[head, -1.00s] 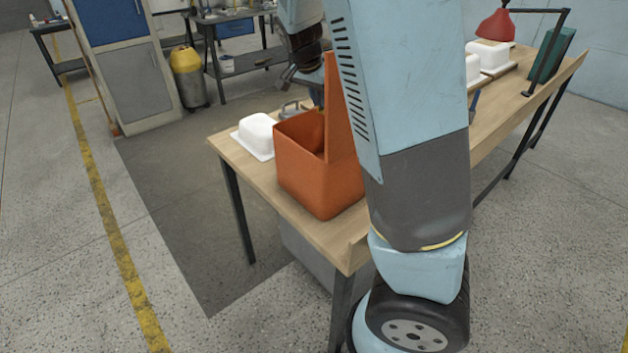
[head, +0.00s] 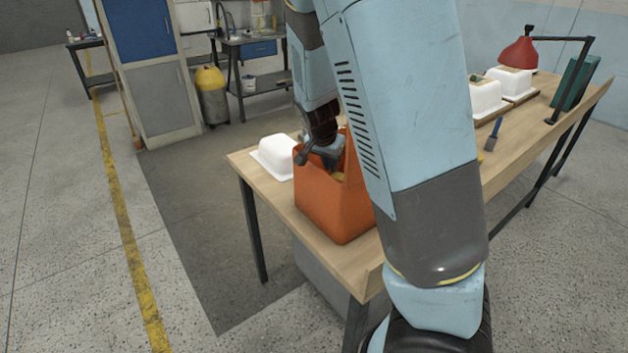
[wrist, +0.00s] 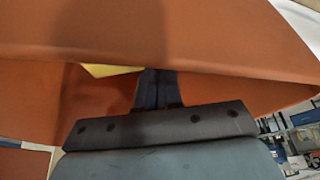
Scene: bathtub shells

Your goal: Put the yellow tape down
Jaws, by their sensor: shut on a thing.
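My gripper (head: 324,152) is low over the orange open-topped box (head: 335,208), with its fingers reaching down inside the walls. In the wrist view the dark fingers (wrist: 158,90) are close together behind the box's near rim (wrist: 150,48). A small piece of the yellow tape (head: 340,176) shows at the gripper inside the box. It also shows in the wrist view as a yellow patch (wrist: 112,70) just left of the fingers. Most of the tape and the fingertips are hidden by the rim, so I cannot tell whether the tape touches the box floor.
The box stands near the front end of a long wooden table (head: 400,250). A white tub shell (head: 274,157) lies behind its left side. More white shells (head: 487,97), a blue-handled brush (head: 493,135) and a red lamp (head: 520,52) are farther right. My arm hides the table's middle.

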